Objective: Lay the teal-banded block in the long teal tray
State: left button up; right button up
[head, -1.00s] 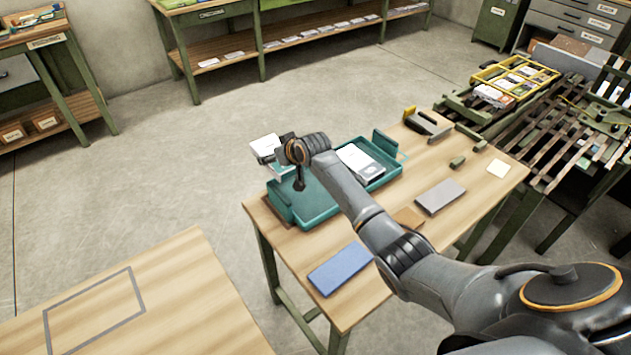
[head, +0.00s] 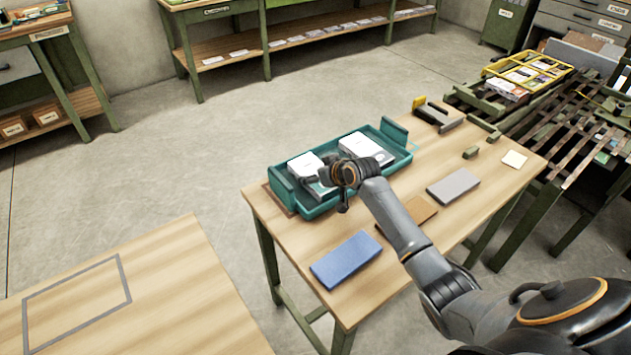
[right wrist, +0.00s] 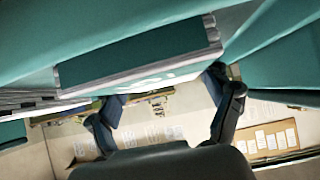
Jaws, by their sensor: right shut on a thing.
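The long teal tray (head: 320,209) stands on the wooden table, with tall end walls. One white block (head: 363,147) lies in its right part. Another white block, the teal-banded block (head: 304,165), is at the left end, within or just above the tray; the arm partly hides it, so its contact with the floor is unclear. My right gripper (head: 325,184) is shut on it. In the right wrist view, the block (right wrist: 140,55) shows a dark teal band and grey layered edges between the fingers (right wrist: 168,108), with teal tray surfaces close around it. My left gripper is not in view.
A blue slab (head: 345,260), a brown slab (head: 420,210) and a grey slab (head: 453,186) lie in front of the tray. A yellow-edged crate (head: 525,73) sits on the slatted rack at right. The lower-left table (head: 150,300) is clear.

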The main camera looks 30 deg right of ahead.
jog(key=shift+f, duration=0.1)
jog(key=o, duration=1.4)
jog(key=shift+f, duration=0.15)
jog(key=shift+o, duration=0.2)
jog(key=shift+s+r, duration=0.2)
jog(key=shift+r, duration=0.1)
jog(key=p+v, duration=0.1)
jog(key=v, duration=1)
jog(key=shift+s+r+p, duration=0.15)
jog(key=shift+s+p, duration=0.1)
jog(key=shift+p, duration=0.05)
jog(key=shift+r, duration=0.1)
